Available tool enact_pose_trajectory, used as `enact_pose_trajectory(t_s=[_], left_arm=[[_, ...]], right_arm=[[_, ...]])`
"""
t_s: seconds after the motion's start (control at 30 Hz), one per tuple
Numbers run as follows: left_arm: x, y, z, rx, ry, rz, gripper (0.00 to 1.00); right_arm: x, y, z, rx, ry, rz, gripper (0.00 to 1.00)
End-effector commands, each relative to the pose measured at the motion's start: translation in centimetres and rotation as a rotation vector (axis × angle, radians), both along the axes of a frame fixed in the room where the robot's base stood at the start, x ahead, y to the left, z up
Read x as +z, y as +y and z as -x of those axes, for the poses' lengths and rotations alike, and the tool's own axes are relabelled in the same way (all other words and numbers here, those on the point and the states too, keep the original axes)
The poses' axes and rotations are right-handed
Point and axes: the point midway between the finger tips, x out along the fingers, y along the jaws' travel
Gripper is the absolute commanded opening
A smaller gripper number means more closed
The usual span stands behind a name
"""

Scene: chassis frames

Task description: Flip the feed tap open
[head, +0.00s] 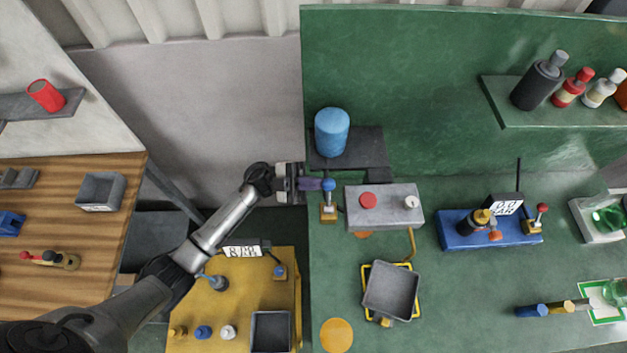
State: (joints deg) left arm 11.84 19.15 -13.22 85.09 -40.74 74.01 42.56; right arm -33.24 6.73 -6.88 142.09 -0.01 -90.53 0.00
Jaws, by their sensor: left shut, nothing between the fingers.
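A small tap with a blue-knobbed lever (328,186) stands on a brass-coloured base (328,213) at the left edge of the green bench, below the blue tank. It looks like the feed tap. Its lever appears upright, with the knob above the base. My left gripper (314,184) comes in from the left and points right. Its fingers are shut and empty, with the tips right beside the blue knob. I cannot tell whether they touch it. The fingers hide a little of the lever's left side. My right gripper is not in view.
A blue tank (332,133) stands on a dark shelf behind the tap. A grey box with a red button (368,200) is close on the right. A grey tray (391,291) lies nearer. A blue pump unit (465,231) and a red-knobbed lever (542,209) are farther right.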

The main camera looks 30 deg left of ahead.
Motion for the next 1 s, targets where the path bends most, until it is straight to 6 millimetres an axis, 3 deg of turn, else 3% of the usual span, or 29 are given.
enact_pose_trajectory(t_s=[0.57, 0.77, 1.0], left_arm=[[0.6, -0.2, 0.5, -0.002, -0.124, -0.069, 0.0], [1.3, -0.5, 1.0, -0.002, -0.244, -0.134, 0.0], [2.1, -1.1, 2.1, -0.002, -0.237, -0.13, 0.0]], right_arm=[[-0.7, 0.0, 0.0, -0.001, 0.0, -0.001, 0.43], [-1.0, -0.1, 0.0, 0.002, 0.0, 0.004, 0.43], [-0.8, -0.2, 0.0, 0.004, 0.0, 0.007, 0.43]])
